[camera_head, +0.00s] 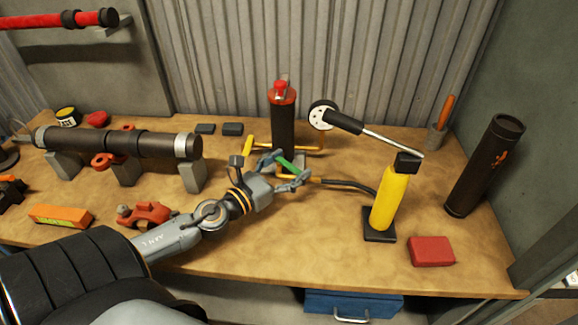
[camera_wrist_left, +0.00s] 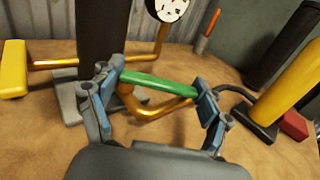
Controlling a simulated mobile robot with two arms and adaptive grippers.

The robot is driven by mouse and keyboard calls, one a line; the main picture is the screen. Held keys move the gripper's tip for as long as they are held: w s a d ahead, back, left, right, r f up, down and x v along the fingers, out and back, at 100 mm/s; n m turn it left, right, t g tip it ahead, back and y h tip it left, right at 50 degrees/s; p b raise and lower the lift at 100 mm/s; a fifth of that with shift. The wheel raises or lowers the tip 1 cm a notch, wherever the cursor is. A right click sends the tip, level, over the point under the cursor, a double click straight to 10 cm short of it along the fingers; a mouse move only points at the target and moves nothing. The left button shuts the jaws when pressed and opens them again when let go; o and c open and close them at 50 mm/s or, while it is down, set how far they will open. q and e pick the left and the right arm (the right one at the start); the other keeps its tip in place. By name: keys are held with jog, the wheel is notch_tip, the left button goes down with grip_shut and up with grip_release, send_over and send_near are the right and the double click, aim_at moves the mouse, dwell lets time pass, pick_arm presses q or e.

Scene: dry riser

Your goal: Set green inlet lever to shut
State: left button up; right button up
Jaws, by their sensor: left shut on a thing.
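The green inlet lever (camera_head: 289,166) is at the foot of the dark riser pipe (camera_head: 283,125) with the red cap, in the middle of the bench. My left gripper (camera_head: 285,174) reaches it from the left. In the left wrist view the green lever (camera_wrist_left: 158,85) lies crosswise between the two blue-padded fingers (camera_wrist_left: 160,97), one finger at each end. The gripper is shut on it. A copper pipe (camera_wrist_left: 155,107) runs just beyond and below the lever. The lever's pivot is not clear. My right gripper is not in view.
A yellow pump cylinder (camera_head: 390,198) stands right of the gripper, joined by a dark hose (camera_head: 350,185). A white gauge (camera_head: 322,115) stands behind. A yellow handle (camera_wrist_left: 14,68) lies left of the riser. A red block (camera_head: 431,251) sits at the front right; the bench around it is clear.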

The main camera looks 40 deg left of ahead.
pick_arm(q)
jog(key=o, duration=1.7)
jog(key=shift+s+a, duration=0.25)
jog(key=shift+s, duration=1.75)
jog(key=shift+s+a, duration=0.25)
jog(key=shift+s, duration=1.7)
jog(key=shift+s+a, duration=0.25)
jog(key=shift+s, duration=1.75)
